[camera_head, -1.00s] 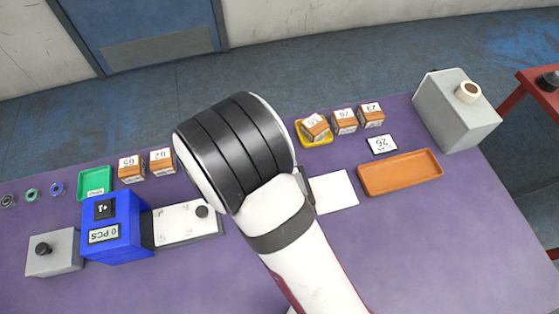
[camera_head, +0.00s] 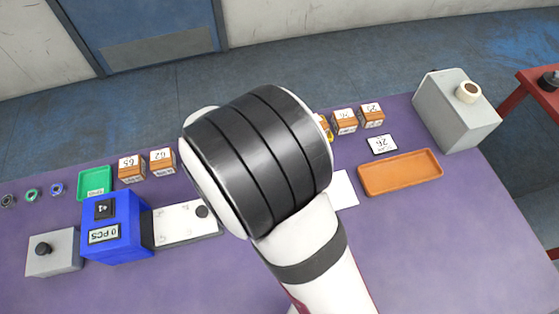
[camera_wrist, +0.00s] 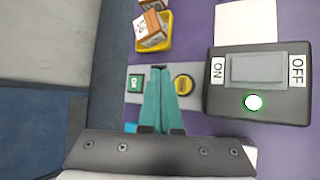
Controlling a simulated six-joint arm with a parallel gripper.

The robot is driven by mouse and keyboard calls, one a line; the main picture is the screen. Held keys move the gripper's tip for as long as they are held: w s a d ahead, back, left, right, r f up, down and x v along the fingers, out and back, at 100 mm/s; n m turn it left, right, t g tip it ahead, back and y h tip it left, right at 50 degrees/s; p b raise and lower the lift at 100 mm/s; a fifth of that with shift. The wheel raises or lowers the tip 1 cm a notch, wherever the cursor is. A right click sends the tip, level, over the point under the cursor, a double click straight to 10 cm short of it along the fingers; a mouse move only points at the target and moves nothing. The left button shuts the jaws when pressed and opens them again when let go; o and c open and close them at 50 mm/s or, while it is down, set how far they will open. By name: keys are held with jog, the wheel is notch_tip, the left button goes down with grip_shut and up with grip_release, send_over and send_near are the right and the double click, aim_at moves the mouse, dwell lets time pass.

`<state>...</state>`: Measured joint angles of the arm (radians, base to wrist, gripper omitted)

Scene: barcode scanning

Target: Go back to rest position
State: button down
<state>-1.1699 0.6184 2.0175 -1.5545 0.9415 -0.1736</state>
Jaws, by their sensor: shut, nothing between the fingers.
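My gripper (camera_wrist: 160,72) shows in the wrist view with its two teal fingers together and nothing between them. It is over a grey base with a green button (camera_wrist: 136,84) to its left and a yellow button (camera_wrist: 184,84) to its right. I cannot tell how high the fingertips are above them. In the head view my arm's black-banded joint fills the middle and hides the gripper and the table beneath it.
A black ON/OFF device (camera_wrist: 260,118) with a lit green spot is right of the fingers. A yellow tray (camera_wrist: 166,38) with boxes is ahead. In the head view, an orange tray (camera_head: 400,187) and grey block (camera_head: 455,110) are right; a blue counter box (camera_head: 122,240) is left.

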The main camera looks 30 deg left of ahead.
dwell(0.5)
jog(key=s+d+r+m+g+h, duration=0.1)
jog(key=d+r+m+g+h, duration=0.2)
jog(key=d+m, duration=0.65)
jog(key=d+r+m+g+h, duration=0.15)
jog(key=d+r+m, duration=0.4)
jog(key=d, duration=0.85)
jog(key=s+d+r+m+g+y, duration=0.1)
jog(key=s+m+y, duration=0.3)
jog(key=s+m, duration=0.4)
jog(key=s+d+r+m+g+y, duration=0.2)
jog(key=s+m+g+y, duration=0.1)
jog(key=s+m, duration=0.4)
jog(key=shift+s+d+r+m+g+y, duration=0.15)
jog(key=shift+s+d+m+g+y, duration=0.2)
jog(key=shift+s, duration=0.25)
